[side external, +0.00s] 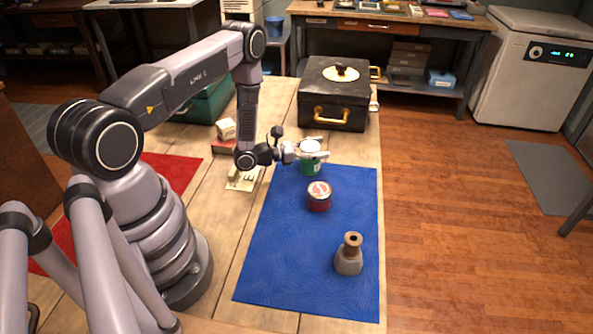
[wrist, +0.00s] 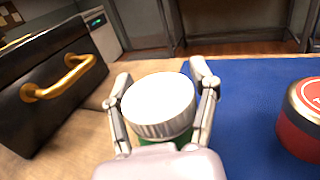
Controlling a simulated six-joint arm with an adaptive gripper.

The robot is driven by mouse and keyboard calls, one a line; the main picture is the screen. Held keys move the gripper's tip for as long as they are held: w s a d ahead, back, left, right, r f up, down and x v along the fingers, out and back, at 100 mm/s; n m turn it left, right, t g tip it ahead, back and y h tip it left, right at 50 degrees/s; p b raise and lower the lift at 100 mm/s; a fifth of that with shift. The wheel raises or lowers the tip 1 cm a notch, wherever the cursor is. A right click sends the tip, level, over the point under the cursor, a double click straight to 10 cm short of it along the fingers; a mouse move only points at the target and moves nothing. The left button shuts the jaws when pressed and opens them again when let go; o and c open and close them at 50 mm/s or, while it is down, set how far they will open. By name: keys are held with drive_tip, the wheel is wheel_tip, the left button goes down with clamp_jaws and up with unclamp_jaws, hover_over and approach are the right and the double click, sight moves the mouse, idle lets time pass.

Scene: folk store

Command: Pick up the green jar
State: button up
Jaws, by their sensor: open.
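The green jar (side external: 310,166) has a white lid and stands upright at the far edge of the blue mat (side external: 285,262). In the wrist view its wide white ribbed lid (wrist: 158,100) fills the middle, with a little green (wrist: 182,138) below it. My gripper (side external: 312,148) is open around the jar at lid height. In the wrist view one finger of my gripper (wrist: 160,88) is on each side of the lid. I cannot tell whether either finger touches it.
A red jar (side external: 319,197) stands close by on the mat, also in the wrist view (wrist: 304,125). A grey-brown bottle (side external: 349,256) stands nearer the front. A black case (side external: 333,100) with gold handles stands just behind. The mat's left part is clear.

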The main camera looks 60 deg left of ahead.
drive_tip(key=c, duration=1)
drive_tip(key=shift+r, duration=0.1)
